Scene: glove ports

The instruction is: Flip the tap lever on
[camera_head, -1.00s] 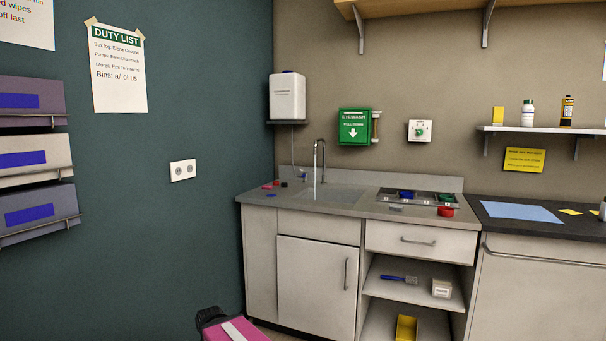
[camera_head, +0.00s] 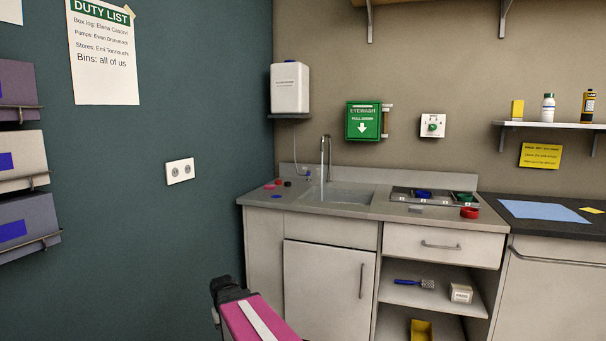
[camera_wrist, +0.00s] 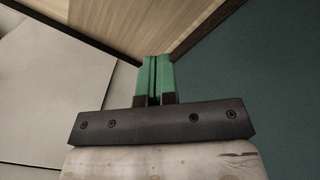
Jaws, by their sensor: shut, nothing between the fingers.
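A small blue piece (camera_head: 306,173) shows just left of the tap's foot. I cannot tell at this size whether it is the tap lever. My gripper (camera_wrist: 154,60) shows in the wrist view with its two green fingers shut together and nothing between them. It is well away from the tap, which is not in the wrist view. The fingers are not clearly seen in the head view.
A white container (camera_head: 290,88) with a thin tube hangs left of the tap. Small coloured pieces lie on the counter's left end.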

